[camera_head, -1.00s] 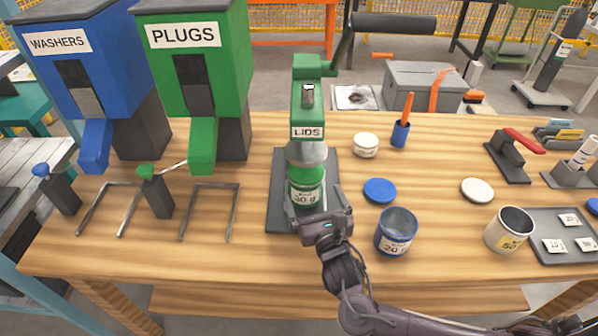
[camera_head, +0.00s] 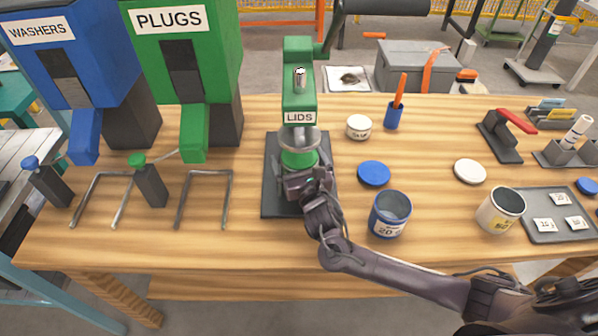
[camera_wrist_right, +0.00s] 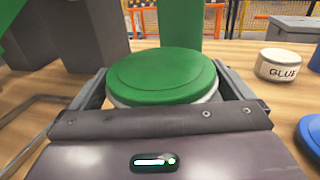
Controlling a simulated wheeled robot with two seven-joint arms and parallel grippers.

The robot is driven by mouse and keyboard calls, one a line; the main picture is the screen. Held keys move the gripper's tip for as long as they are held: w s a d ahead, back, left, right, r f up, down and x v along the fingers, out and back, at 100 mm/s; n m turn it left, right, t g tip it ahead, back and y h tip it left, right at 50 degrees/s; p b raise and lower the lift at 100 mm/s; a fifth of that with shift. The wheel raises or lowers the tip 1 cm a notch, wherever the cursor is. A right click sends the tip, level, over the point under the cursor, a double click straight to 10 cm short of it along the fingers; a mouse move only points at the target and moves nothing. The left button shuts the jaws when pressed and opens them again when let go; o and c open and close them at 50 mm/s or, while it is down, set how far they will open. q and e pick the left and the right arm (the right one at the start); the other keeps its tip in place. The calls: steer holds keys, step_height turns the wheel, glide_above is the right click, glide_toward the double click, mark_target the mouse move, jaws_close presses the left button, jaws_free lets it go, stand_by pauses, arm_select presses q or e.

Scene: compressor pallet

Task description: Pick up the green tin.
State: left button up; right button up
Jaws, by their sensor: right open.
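The green tin (camera_head: 298,160) stands upright on the dark base of the green lid press, under the head marked LIDS. In the right wrist view its green lid (camera_wrist_right: 162,75) lies between my two fingers, one on each side. My right gripper (camera_head: 300,176) is open around the tin, low at its front, and hides most of its body and label. I cannot tell whether the fingers touch it. My left gripper is not in view.
The LIDS press (camera_head: 299,90) rises directly above the tin. An open blue tin (camera_head: 390,214) and a blue lid (camera_head: 374,173) are to the right, with an open white tin (camera_head: 501,210) farther right. Wire stands and the PLUGS dispenser (camera_head: 185,60) are to the left.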

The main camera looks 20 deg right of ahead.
steer(key=c, duration=1)
steer(key=shift+c, duration=0.7)
steer(key=shift+r, duration=0.1)
